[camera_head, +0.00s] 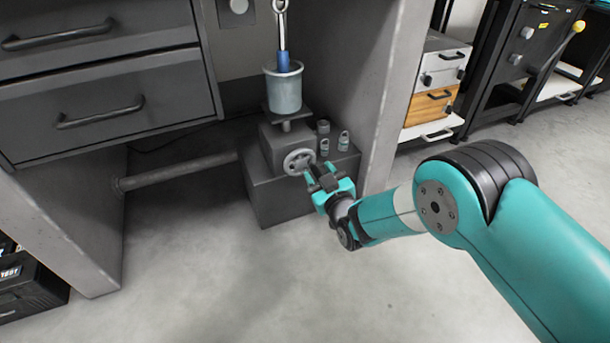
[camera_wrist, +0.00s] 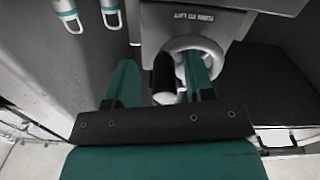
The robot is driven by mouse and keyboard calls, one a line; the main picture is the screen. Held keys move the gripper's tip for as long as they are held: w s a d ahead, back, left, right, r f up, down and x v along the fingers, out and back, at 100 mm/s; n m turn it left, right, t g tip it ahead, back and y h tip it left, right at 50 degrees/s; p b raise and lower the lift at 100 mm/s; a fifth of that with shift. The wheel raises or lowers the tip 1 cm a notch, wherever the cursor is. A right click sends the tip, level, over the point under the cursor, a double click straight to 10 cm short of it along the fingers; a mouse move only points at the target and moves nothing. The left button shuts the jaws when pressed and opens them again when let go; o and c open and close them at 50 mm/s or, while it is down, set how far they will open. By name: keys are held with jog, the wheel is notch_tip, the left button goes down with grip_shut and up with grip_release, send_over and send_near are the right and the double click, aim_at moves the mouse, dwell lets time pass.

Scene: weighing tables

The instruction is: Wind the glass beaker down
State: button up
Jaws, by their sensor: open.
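The glass beaker (camera_head: 284,95), pale grey-blue, stands upright on a small dark platform (camera_head: 291,114) above the grey lift body (camera_head: 275,140). A blue cylinder (camera_head: 283,63) hangs on a metal hook into its mouth. A grey handwheel (camera_head: 299,161) is on the lift's front; it also shows in the wrist view (camera_wrist: 213,47). Its crank knob (camera_wrist: 164,76), dark with a pale end, sticks out towards me. My gripper (camera_head: 316,176) is open at the wheel. In the wrist view its teal fingers (camera_wrist: 158,82) stand either side of the knob, apparently without gripping it.
The lift stands on a dark box (camera_head: 275,200) beneath the desk, between drawers (camera_head: 100,100) and a grey side panel (camera_head: 355,80). Small hooked weights (camera_head: 343,141) sit right of the lift. A rail (camera_head: 180,172) runs at left. The floor in front is clear.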

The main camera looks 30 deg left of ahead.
jog(key=shift+a, duration=0.15)
jog(key=shift+s, duration=0.1)
grip_shut()
jog(key=shift+r+n, duration=0.15)
jog(key=shift+n, duration=0.15)
